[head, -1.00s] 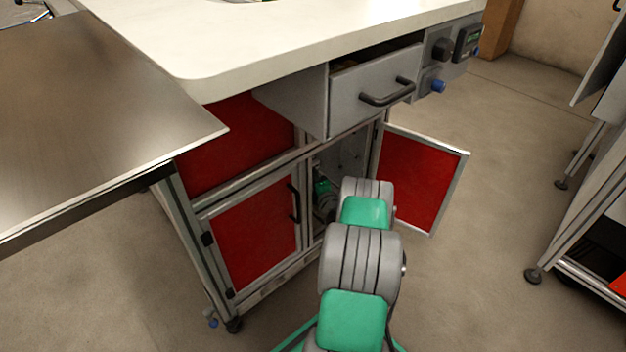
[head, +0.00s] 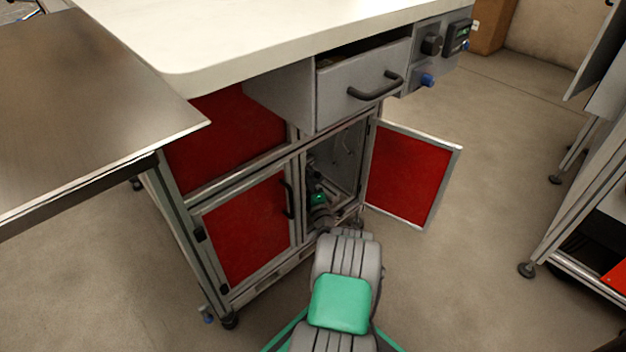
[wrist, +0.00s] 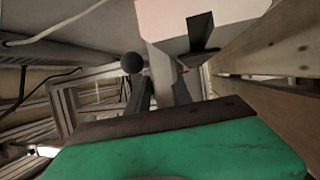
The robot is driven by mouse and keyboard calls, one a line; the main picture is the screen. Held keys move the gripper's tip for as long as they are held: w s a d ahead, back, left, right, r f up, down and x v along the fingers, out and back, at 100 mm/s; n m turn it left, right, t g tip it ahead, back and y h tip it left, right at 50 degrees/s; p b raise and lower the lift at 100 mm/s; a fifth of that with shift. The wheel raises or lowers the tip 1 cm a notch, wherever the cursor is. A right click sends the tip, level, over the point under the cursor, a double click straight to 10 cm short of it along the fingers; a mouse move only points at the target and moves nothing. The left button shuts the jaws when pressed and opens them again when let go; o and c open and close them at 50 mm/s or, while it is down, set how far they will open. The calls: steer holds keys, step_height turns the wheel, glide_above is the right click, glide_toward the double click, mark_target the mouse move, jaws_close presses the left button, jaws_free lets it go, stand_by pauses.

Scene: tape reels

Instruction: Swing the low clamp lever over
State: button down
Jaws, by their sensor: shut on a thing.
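The low clamp lever (wrist: 131,63) shows in the wrist view as a dark ball knob on a grey stem, left of centre. My gripper (wrist: 160,88) is shut on the lever; the exact contact is hard to make out among the grey parts. A pale block with a dark slot (wrist: 203,32) is just above and beyond the fingers. In the head view my arm reaches into the open lower compartment (head: 345,160) of the bench, where its green and grey end parts show. The fingers and lever cannot be made out there.
The red cabinet door (head: 408,175) stands open right of the compartment. The left red door (head: 245,228) is closed. A drawer (head: 360,85) is partly open above. In the wrist view, slatted walls (wrist: 275,50) are close on the right and a thin cable (wrist: 60,32) is at left.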

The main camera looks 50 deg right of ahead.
steer(key=shift+d+r, duration=0.1)
steer(key=shift+d, duration=0.05)
steer(key=c, duration=1.4)
jaws_free()
steer(key=shift+s, duration=0.1)
steer(key=shift+o, duration=1.3)
steer(key=shift+a, duration=0.2)
steer(key=p+v, duration=0.3)
steer(key=v, duration=0.4)
steer(key=shift+s+a, duration=0.2)
steer(key=shift+c, duration=0.5)
